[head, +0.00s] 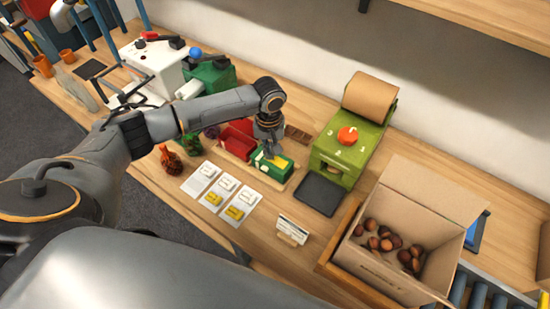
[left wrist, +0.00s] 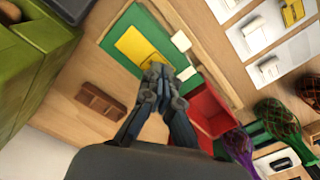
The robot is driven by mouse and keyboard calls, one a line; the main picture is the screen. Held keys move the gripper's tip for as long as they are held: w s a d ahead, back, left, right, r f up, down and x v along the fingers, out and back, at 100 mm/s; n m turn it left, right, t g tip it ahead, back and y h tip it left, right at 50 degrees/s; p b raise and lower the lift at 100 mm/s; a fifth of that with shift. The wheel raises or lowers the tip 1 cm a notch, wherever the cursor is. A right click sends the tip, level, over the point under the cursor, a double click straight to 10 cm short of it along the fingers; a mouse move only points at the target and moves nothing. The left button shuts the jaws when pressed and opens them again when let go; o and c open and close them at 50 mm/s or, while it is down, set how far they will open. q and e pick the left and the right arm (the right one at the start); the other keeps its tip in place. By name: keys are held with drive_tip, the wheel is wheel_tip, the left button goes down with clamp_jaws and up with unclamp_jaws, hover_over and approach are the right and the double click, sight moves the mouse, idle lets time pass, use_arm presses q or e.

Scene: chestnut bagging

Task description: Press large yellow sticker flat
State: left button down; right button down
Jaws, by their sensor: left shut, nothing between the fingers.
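The large yellow sticker (left wrist: 132,44) lies on the top of a green box (left wrist: 168,20) in the left wrist view. It also shows in the head view (head: 280,162), on the green box (head: 262,168). My left gripper (left wrist: 158,72) is shut and empty, pointing down at the box. Its fingertips overlap the sticker's near edge in the left wrist view; I cannot tell whether they touch it. In the head view my left gripper (head: 271,154) hides part of the box top. My right gripper is not in view.
A red bin (head: 236,138) stands beside the green box. Sticker cards (head: 222,190) lie in front, with netted bags (head: 170,158) left of them. A green machine (head: 345,150), a dark tray (head: 318,194) and a carton of chestnuts (head: 428,214) stand to the right.

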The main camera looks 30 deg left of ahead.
use_arm(q)
drive_tip(key=shift+s+f+p, duration=0.15)
drive_tip(key=shift+p, duration=0.15)
idle(1.4)
wheel_tip(320, 180, up, 7)
drive_tip(key=p, duration=0.8)
drive_tip(key=shift+p, duration=0.35)
idle(0.5)
